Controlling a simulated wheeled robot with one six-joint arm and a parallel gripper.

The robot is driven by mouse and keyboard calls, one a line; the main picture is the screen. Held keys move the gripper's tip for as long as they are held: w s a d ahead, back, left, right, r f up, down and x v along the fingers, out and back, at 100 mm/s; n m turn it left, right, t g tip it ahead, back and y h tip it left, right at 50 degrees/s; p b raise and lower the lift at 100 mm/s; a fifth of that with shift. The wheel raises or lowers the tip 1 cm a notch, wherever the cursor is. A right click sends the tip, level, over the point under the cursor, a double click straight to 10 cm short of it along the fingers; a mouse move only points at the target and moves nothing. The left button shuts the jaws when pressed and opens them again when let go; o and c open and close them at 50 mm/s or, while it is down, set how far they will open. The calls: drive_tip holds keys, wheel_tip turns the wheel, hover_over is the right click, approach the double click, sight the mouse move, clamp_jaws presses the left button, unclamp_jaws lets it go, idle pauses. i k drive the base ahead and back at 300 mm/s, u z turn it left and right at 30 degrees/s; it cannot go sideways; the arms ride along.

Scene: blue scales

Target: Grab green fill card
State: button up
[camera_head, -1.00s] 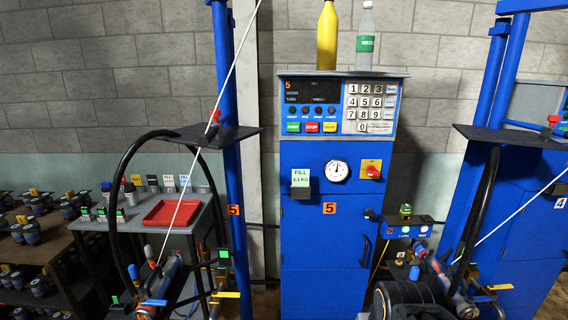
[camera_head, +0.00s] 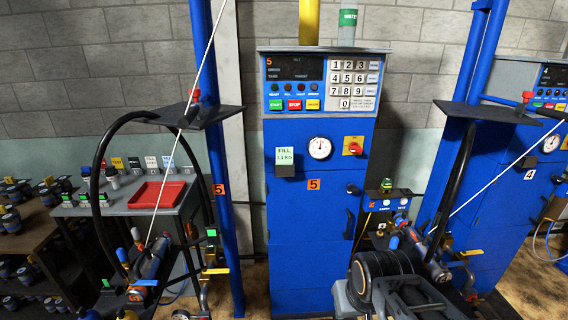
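The green fill card (camera_head: 285,156) is a small pale green card with dark text reading FILL and a weight in KG. It stands upright in a small black holder (camera_head: 286,171) on the front of the blue cabinet (camera_head: 300,230), left of the round gauge. My arm, dark and grey, shows at the bottom right, with its end around my gripper (camera_head: 376,284), low and to the right of the card and well apart from it. I cannot make out the fingertips. Nothing is seen held.
A round gauge (camera_head: 320,148) and a red knob on yellow (camera_head: 353,148) sit right of the card. A keypad panel (camera_head: 320,83) is above. A grey table with a red tray (camera_head: 157,195) stands left. Blue posts, black hoses and shelves (camera_head: 492,112) flank the cabinet.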

sight(284, 155)
drive_tip(key=k, duration=0.95)
drive_tip(key=u, duration=1.2)
drive_tip(key=i, duration=0.65)
drive_tip(key=z, duration=1.25)
drive_tip(key=i, duration=0.45)
drive_tip(key=u, duration=0.05)
